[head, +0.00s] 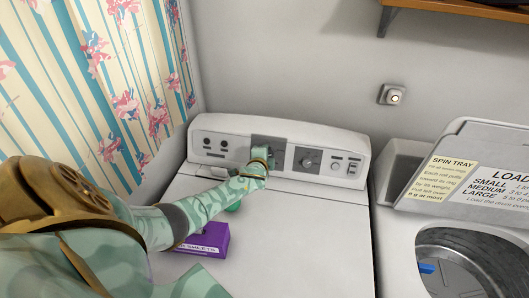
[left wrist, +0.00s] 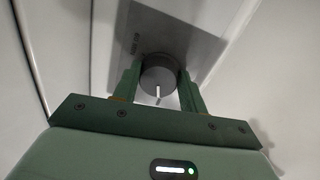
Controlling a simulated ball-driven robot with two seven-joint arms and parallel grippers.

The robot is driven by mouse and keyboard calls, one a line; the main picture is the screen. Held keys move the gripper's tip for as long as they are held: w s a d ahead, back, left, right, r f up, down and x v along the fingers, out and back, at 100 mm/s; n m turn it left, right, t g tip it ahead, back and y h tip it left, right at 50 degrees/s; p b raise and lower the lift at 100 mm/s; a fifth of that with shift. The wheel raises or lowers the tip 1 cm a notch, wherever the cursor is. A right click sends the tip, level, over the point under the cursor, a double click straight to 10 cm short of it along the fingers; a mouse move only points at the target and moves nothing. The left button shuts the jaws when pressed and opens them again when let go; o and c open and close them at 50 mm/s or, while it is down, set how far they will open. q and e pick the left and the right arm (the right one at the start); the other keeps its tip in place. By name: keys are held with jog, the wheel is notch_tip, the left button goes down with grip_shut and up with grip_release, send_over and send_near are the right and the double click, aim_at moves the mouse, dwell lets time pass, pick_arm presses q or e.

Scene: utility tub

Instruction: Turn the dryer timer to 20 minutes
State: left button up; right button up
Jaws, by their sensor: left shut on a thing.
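The dryer (head: 300,215) is white, with a raised control panel at its back. The timer knob (left wrist: 159,73) is a dark round knob on a grey plate (left wrist: 185,30), with a white pointer mark toward the bottom of the left wrist view. My left gripper (left wrist: 160,80) is shut on the knob, one green finger on each side. In the head view my left gripper (head: 262,160) is at the panel's grey plate and hides the knob. My right gripper is not in view.
A purple dryer-sheets box (head: 205,241) sits on the dryer top under my left forearm, with a green item beside it. An open washer (head: 470,250) stands at right, and a striped curtain (head: 95,80) hangs at left.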

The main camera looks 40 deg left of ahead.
pick_arm(q)
jog(key=o, duration=1)
jog(key=p+v, duration=0.4)
jog(key=v, duration=1.2)
jog(key=shift+d, duration=0.15)
jog(key=shift+r, duration=0.1)
